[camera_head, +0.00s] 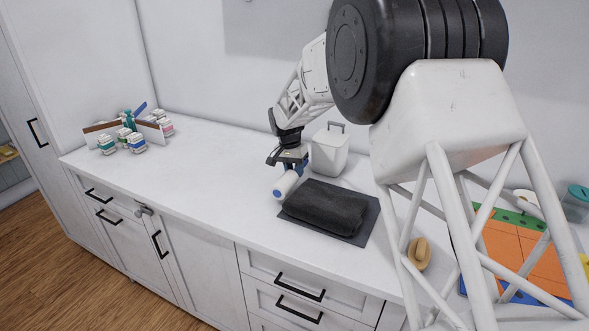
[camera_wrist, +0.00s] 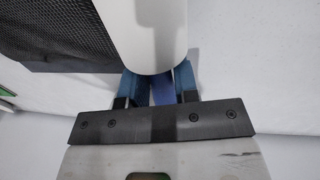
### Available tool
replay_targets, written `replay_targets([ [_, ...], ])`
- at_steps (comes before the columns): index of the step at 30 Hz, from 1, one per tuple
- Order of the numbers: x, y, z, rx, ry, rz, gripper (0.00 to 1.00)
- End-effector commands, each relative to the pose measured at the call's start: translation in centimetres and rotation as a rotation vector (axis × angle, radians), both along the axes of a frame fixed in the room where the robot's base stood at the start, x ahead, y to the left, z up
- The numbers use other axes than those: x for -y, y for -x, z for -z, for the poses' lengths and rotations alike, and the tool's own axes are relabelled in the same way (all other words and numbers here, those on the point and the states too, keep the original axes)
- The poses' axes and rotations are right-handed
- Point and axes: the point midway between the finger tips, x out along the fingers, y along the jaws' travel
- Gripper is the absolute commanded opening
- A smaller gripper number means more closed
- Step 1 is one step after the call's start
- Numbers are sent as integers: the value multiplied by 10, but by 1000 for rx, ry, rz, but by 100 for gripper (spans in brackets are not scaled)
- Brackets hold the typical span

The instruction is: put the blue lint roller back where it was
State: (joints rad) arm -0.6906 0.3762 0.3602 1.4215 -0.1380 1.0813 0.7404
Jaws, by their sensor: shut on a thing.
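The lint roller (camera_head: 285,185) has a white cylinder with a blue end. It is tilted just left of the dark folded cloth, low at the counter; I cannot tell whether it touches the surface. My gripper (camera_head: 291,166) points down and is shut on the roller's upper end. In the wrist view the white roller (camera_wrist: 150,35) extends beyond the fingers, and its blue handle (camera_wrist: 162,91) sits between the blue fingertips (camera_wrist: 160,86). The handle is partly hidden by my gripper.
A dark folded cloth (camera_head: 326,206) lies on a dark mat (camera_head: 366,224). A white lidded bin (camera_head: 329,151) stands behind it. Bottles (camera_head: 136,144) and a wooden-sided holder (camera_head: 98,131) stand far left. A tan object (camera_head: 419,253) and orange board (camera_head: 520,254) lie right. The left-middle counter is clear.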

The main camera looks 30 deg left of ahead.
Motion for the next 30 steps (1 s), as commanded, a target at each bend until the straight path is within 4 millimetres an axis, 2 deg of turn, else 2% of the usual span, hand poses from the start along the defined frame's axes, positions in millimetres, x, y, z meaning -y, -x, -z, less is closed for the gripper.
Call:
replay_targets([
  [3,0,0,0,0,0,0,0],
  [4,0,0,0,0,0,0,31],
  [9,0,0,0,0,0,0,54],
  [22,0,0,-5,1,-1,0,54],
  [30,-3,0,-31,2,-1,0,54],
])
